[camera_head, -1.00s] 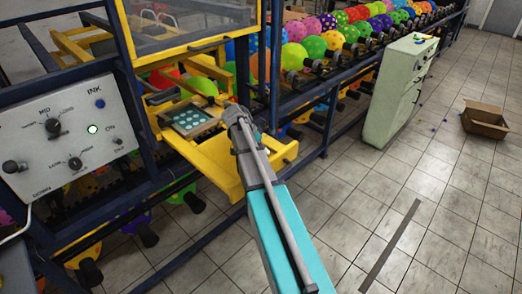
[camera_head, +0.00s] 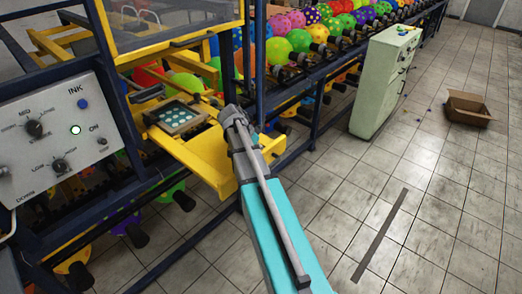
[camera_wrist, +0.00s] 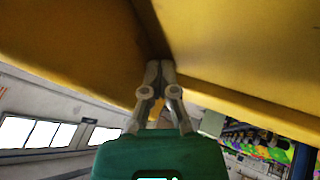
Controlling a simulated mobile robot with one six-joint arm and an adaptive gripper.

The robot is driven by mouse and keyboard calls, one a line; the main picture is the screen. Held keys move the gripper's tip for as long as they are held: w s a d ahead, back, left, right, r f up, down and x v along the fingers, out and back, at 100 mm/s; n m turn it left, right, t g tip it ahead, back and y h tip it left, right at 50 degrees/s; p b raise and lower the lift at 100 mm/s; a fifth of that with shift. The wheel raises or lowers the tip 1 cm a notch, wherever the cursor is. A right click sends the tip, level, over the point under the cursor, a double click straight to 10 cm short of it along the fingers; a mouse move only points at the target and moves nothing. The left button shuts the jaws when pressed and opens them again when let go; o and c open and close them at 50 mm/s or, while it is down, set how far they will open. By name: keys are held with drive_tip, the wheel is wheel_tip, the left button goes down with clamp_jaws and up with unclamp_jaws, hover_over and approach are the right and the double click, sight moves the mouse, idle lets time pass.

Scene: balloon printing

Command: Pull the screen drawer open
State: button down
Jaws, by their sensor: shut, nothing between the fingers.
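The yellow screen drawer (camera_head: 185,153) sticks out from the printing machine in the head view. A screen with light teal dots (camera_head: 178,117) lies in its frame. My arm reaches over the drawer's front right part and hides some of it.
A control panel (camera_head: 50,135) with knobs and a lit button stands at the left. Dark blue machine posts (camera_head: 260,60) and balloon racks stand behind. A pale green cabinet (camera_head: 380,85) and a cardboard box (camera_head: 468,108) stand at the right. The tiled floor in front is mostly clear.

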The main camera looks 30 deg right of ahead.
sight(270, 154)
drive_tip(key=s, duration=0.2)
drive_tip(key=s+d, duration=0.1)
drive_tip(key=s, duration=0.2)
drive_tip(key=s+d, duration=0.1)
drive_tip(key=s, duration=0.2)
drive_tip(key=shift+d, duration=0.15)
drive_tip(key=shift+w, duration=0.1)
drive_tip(key=shift+w, duration=0.5)
drive_tip(key=w, duration=0.1)
drive_tip(key=w+a, duration=0.1)
drive_tip(key=w, duration=0.1)
drive_tip(key=p+v, duration=0.6)
drive_tip(key=v, duration=0.1)
drive_tip(key=shift+a+r, duration=0.1)
drive_tip(key=shift+r, duration=0.2)
drive_tip(key=shift+p+v, duration=1)
drive_tip(key=shift+v, duration=0.2)
drive_tip(key=shift+a, duration=0.15)
